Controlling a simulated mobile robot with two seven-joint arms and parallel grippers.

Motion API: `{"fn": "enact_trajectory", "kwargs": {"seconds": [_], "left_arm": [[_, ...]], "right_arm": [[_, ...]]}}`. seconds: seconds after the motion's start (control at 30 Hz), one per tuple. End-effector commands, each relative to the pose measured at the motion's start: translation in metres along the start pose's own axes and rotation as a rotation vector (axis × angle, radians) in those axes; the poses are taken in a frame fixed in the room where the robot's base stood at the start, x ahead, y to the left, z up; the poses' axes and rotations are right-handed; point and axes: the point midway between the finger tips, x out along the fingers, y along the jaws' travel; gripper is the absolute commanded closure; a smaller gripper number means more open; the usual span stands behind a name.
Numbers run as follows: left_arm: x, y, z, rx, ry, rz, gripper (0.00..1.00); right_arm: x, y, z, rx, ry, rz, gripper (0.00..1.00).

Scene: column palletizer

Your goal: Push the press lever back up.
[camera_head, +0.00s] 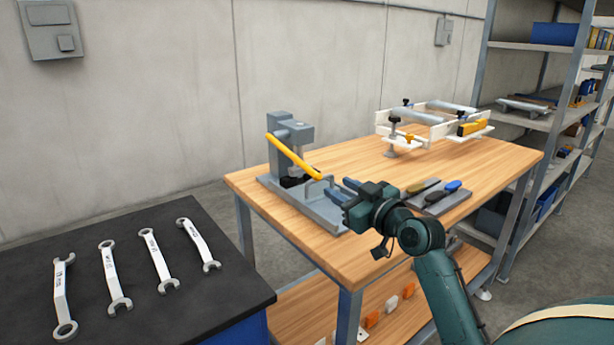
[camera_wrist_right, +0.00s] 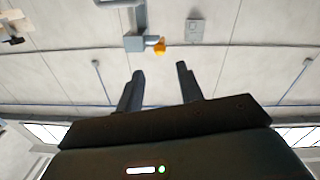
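The grey press (camera_head: 291,130) stands on the left part of the wooden workbench. Its yellow lever (camera_head: 292,156) slopes down to the right from the press head, and its lower end is close to my right gripper. My right gripper (camera_head: 337,190) is low over the press base, just right of and below the lever end. In the right wrist view its two fingers (camera_wrist_right: 158,88) are apart with nothing between them. The yellow lever end (camera_wrist_right: 160,46) shows beyond the fingertips there, apart from them. My left gripper is not in view.
The wooden workbench (camera_head: 430,188) also carries a white fixture (camera_head: 413,138) at the back and a tray with tools (camera_head: 440,198) beside my right arm. A dark table (camera_head: 120,225) with several wrenches is at left. Shelving (camera_head: 520,110) stands at right.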

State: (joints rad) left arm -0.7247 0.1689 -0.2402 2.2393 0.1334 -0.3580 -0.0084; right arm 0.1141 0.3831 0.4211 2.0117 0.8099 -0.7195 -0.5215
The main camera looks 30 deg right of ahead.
Motion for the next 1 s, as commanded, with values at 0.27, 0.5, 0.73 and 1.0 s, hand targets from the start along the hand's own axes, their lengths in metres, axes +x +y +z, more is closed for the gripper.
{"fn": "enact_trajectory", "kwargs": {"seconds": [0.27,0.5,0.73,1.0], "left_arm": [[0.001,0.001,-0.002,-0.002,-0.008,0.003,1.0],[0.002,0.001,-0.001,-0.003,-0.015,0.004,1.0],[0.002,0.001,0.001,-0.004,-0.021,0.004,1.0],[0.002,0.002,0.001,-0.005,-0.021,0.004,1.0]], "right_arm": [[0.057,0.0,-0.003,0.005,0.002,-0.001,0.63],[0.1,-0.001,-0.001,0.004,0.0,0.0,0.63],[0.117,-0.001,-0.001,0.001,-0.001,0.0,0.63],[0.119,-0.001,0.0,0.0,-0.001,0.0,0.63]]}}
